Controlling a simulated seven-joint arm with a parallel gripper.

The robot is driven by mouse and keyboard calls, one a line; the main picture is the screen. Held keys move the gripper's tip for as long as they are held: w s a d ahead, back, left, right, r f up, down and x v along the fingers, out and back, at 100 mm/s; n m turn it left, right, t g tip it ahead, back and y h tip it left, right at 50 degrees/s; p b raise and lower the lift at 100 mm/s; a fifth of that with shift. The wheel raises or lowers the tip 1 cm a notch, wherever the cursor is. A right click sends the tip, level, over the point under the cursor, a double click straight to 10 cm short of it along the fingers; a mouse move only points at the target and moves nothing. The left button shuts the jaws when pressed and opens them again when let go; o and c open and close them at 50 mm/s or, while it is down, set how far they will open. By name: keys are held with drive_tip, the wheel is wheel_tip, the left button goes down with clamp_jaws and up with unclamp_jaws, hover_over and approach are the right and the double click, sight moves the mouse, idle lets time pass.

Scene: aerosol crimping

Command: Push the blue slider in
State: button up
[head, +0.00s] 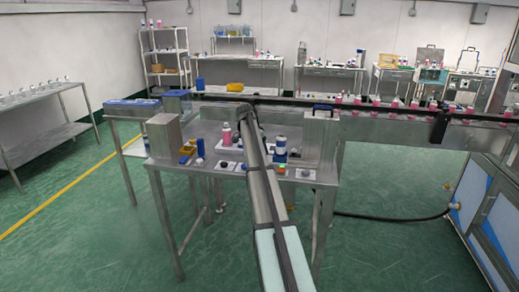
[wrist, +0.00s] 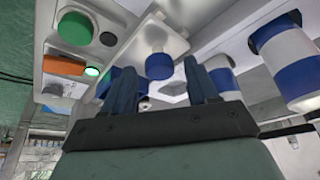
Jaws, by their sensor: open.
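My gripper (wrist: 160,70) is open, with its two dark blue fingers apart and nothing held between them. A round blue part (wrist: 159,66) on a pale mount shows between and beyond the fingertips in the wrist view. Another blue part (wrist: 103,82) is partly hidden behind the left finger. I cannot tell for certain which of these is the blue slider, nor whether a finger touches either. In the head view my arm crosses the steel bench (head: 225,170) and hides the gripper and part of the bench top.
Blue-and-white containers (wrist: 290,60) stand right of the fingers in the wrist view. A panel with a green button (wrist: 75,28), a black knob (wrist: 108,39) and an orange part (wrist: 63,64) lies left. A steel box (head: 164,136) and pink bottle (head: 227,134) stand on the bench.

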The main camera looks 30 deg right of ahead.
clamp_jaws()
idle(0.4)
